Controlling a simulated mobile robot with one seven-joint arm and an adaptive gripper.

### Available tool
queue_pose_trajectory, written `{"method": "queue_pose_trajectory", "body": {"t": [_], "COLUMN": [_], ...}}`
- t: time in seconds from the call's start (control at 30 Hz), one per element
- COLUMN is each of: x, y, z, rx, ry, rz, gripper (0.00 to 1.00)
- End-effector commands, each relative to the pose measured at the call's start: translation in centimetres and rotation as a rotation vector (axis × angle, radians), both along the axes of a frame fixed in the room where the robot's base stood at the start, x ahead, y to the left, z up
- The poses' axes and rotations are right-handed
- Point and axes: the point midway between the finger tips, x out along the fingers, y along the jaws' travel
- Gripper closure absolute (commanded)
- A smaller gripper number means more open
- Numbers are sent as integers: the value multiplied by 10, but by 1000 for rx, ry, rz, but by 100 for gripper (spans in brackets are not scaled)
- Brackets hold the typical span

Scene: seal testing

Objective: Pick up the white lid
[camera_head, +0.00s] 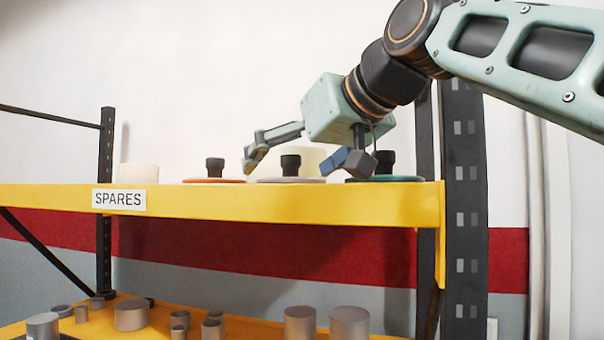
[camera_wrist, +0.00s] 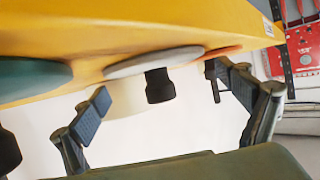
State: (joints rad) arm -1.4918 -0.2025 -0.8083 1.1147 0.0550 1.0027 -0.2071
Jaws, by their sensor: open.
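The white lid, a pale grey-white disc (camera_head: 291,180) with a black knob, lies on the yellow upper shelf between two other lids. In the wrist view, where the shelf is at the top, the white lid (camera_wrist: 150,63) is near the middle. Its black knob (camera_wrist: 160,87) points down in that picture. My gripper (camera_head: 303,161) is open, with one finger on each side of the knob in the head view. In the wrist view my gripper (camera_wrist: 154,97) spans the knob with gaps on both sides. I cannot tell exact depth.
An orange lid (camera_head: 214,180) lies to the left and a teal lid (camera_head: 400,179) to the right, each with a black knob. A cream cylinder (camera_head: 139,173) stands farther left; another pale one stands behind the white lid. A black post (camera_head: 466,200) rises at the right.

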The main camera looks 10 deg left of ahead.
Motion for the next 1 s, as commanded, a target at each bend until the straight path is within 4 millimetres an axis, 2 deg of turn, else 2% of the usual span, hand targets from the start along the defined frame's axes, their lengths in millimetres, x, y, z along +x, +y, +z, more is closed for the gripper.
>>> {"method": "queue_pose_trajectory", "body": {"t": [0.27, 1.0], "x": [2, 2], "y": [2, 2], "z": [-2, -3], "rx": [0, -3], "ry": [0, 3], "rz": [0, 0], "gripper": [7, 87]}}
